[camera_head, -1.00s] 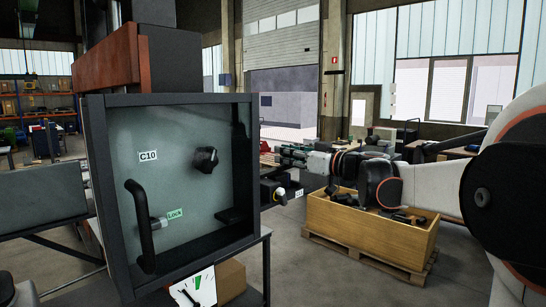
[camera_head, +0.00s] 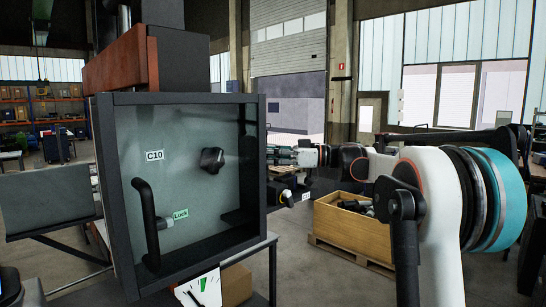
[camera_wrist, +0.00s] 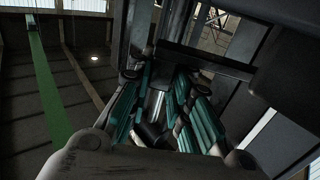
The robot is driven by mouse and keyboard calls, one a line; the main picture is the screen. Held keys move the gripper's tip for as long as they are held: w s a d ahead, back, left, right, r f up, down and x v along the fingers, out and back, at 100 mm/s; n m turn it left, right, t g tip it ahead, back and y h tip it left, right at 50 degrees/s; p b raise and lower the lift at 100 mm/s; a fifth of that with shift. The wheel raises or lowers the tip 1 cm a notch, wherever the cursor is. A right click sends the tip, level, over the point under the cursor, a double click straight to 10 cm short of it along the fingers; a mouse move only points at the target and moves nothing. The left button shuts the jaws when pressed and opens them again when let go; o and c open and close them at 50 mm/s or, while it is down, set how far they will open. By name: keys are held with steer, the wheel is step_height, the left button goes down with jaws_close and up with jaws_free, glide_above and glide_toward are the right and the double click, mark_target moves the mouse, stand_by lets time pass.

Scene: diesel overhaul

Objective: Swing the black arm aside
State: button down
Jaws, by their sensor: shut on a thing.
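A dark bar (camera_wrist: 204,66) crosses in front of my fingertips in the wrist view and appears to be the black arm. My gripper (camera_wrist: 165,95) has teal-lined fingers and is shut on it, though the contact itself is dark and partly hidden. In the head view my gripper (camera_head: 272,153) reaches from the right to the right edge of the grey cabinet (camera_head: 184,98). The black arm cannot be made out clearly there. The cabinet's front has a black knob (camera_head: 212,160), a C10 label and a black upright handle (camera_head: 147,222) beside a Lock label.
A wooden crate (camera_head: 345,235) on a pallet stands behind my arm. A dial plate (camera_head: 198,290) sits below the cabinet. Shelving (camera_head: 35,105) stands far left. Open floor lies between the cabinet's stand and the crate.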

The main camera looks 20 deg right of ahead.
steer(key=shift+w+a+n+g+y, duration=0.3)
steer(key=shift+a+n+g+y, duration=0.2)
steer(key=shift+a+n+g, duration=0.5)
steer(key=shift+d, duration=0.15)
steer(key=c, duration=1.5)
jaws_free()
steer(key=v, duration=1.1)
steer(key=shift+d, duration=0.45)
